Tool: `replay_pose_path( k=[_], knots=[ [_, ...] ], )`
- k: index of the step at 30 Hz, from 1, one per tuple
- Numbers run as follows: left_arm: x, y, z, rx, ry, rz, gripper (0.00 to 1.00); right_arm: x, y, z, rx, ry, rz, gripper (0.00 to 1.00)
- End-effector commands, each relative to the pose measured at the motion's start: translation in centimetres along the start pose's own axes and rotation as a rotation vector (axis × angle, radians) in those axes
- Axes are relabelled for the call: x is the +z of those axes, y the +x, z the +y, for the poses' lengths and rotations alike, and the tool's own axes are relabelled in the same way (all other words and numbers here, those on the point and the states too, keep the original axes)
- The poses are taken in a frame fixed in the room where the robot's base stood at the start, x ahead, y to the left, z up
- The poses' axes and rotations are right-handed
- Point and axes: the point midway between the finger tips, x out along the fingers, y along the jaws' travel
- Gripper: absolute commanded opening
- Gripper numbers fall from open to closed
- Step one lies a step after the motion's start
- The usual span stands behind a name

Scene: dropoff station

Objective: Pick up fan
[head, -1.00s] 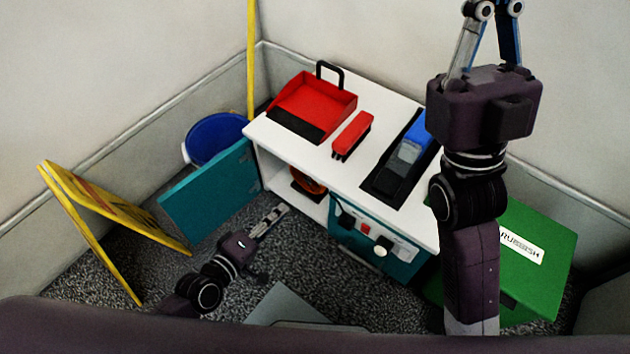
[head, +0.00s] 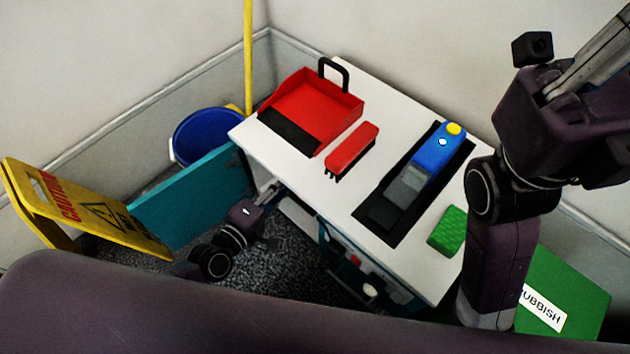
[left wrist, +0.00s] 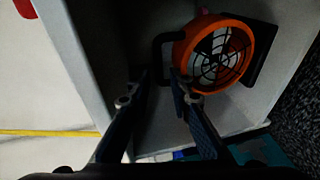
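The fan (left wrist: 218,55), with an orange round housing and black grille, sits inside the cabinet in the left wrist view. Its black handle (left wrist: 158,60) is on its left side. My left gripper (left wrist: 160,80) is open, with one finger on each side of the handle's line; I cannot tell whether it touches. In the head view my left gripper (head: 272,192) reaches into the cabinet opening, its fingertips and the fan hidden by the top. My right gripper's body (head: 570,115) is at the right, its fingertips out of frame.
The white cabinet top (head: 330,215) carries a red dustpan (head: 325,105), a red brush (head: 352,148), a blue-grey tool (head: 425,165) and a green sponge (head: 447,230). The teal door (head: 195,200) stands open beside my left arm. A yellow caution sign (head: 95,210), blue bucket (head: 207,137) and green rubbish bin (head: 570,285) stand around.

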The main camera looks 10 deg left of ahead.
Motion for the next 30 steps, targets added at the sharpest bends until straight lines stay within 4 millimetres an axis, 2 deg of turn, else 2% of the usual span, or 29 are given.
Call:
replay_pose_path(
  k=[15, 18, 24, 25, 30],
  knots=[
    [0.6, 6.3, 0.3, 0.003, -0.001, 0.001, 0.19, -1.2, 0.8, -0.4, -0.022, -0.003, 0.062, 0.0],
    [0.7, 6.8, 0.3, 0.001, -0.002, 0.0, 0.19, -0.6, 0.6, 0.5, -0.014, -0.011, 0.057, 0.0],
    [0.7, 6.8, 0.4, 0.001, 0.0, 0.0, 0.19, -0.5, 0.7, 0.5, -0.015, -0.012, 0.055, 0.0],
    [0.7, 6.8, 0.4, 0.001, 0.0, 0.0, 0.18, -0.5, 0.7, 0.5, -0.015, -0.013, 0.055, 0.0],
    [0.7, 6.8, 0.4, 0.001, 0.0, 0.0, 0.0, -0.6, 0.7, 0.5, -0.015, -0.012, 0.056, 0.0]
  ],
)
